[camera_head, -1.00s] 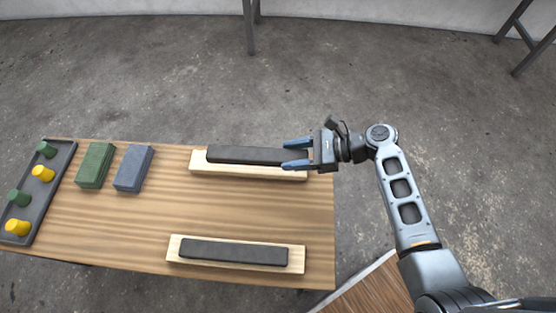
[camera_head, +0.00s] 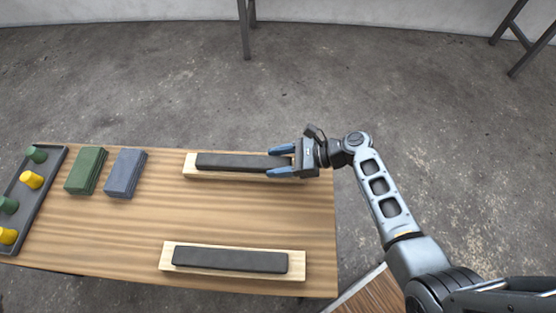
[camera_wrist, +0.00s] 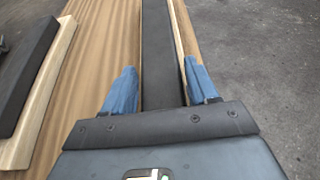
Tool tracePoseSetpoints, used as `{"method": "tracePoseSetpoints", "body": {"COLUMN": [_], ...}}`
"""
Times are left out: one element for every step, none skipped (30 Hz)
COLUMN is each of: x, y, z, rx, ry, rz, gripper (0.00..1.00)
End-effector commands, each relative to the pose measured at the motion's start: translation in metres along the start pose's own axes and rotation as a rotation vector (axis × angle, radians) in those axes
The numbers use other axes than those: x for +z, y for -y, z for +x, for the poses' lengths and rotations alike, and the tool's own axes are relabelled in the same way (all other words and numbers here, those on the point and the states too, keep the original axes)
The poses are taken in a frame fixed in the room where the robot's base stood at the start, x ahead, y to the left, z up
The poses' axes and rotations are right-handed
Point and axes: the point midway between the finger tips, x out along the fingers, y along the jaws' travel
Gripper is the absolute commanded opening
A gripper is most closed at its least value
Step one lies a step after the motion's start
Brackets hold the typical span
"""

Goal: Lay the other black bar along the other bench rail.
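One black bar (camera_head: 235,161) lies along the far pale wooden rail (camera_head: 245,177), lengthwise and a little inside its left end. My gripper (camera_head: 279,161) is at this bar's right end, one blue finger on each side. In the wrist view the bar (camera_wrist: 160,60) runs between the fingers (camera_wrist: 162,85); narrow gaps seem to show beside it, so I see the gripper as slightly open around it. The bar's gripper-side end is hidden. The other black bar (camera_head: 230,260) lies flat along the near rail (camera_head: 297,269).
The wooden table (camera_head: 130,225) has clear room between the rails. Left of them stand a blue block (camera_head: 125,173), a green block (camera_head: 86,170) and a dark tray (camera_head: 37,205) with yellow and green pegs. The table's right edge lies just beyond the rails.

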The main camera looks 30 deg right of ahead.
Motion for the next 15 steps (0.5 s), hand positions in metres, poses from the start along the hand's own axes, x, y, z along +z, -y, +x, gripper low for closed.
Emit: {"method": "tracePoseSetpoints", "body": {"x": [0.0001, 0.0002, 0.0003, 0.0003, 0.0004, 0.0005, 0.0005, 0.0005, 0.0006, 0.0006, 0.0007, 0.0008, 0.0009, 0.001, 0.0013], "y": [-0.0001, 0.0, 0.0, 0.0, 0.0, 0.0001, 0.0001, 0.0001, 0.0001, 0.0002, 0.0002, 0.0002, 0.0003, 0.0005, 0.0007], "z": [0.0001, 0.0, 0.0, 0.0, -0.0001, -0.0001, -0.0001, -0.0002, -0.0002, -0.0002, -0.0002, -0.0005, -0.0012, -0.0025, -0.0051], "rx": [0.0, 0.0, 0.0, 0.0, 0.0, 0.0, 0.0, 0.0, 0.0, 0.0, 0.0, 0.0, 0.0, -0.001, -0.002], "ry": [0.0, 0.001, 0.001, 0.001, 0.001, 0.001, 0.001, 0.001, 0.001, 0.001, 0.001, 0.002, 0.002, 0.002, 0.002], "rz": [0.0, 0.0, 0.0, 0.0, 0.0, 0.0, 0.0, 0.0, 0.0, 0.0, 0.0, 0.0, 0.0, 0.0, 0.0], "gripper": [0.64, 0.66, 0.7, 0.73, 0.76, 0.78, 0.78, 0.78, 0.78, 0.78, 0.78, 0.78, 0.78, 0.78, 0.78]}}
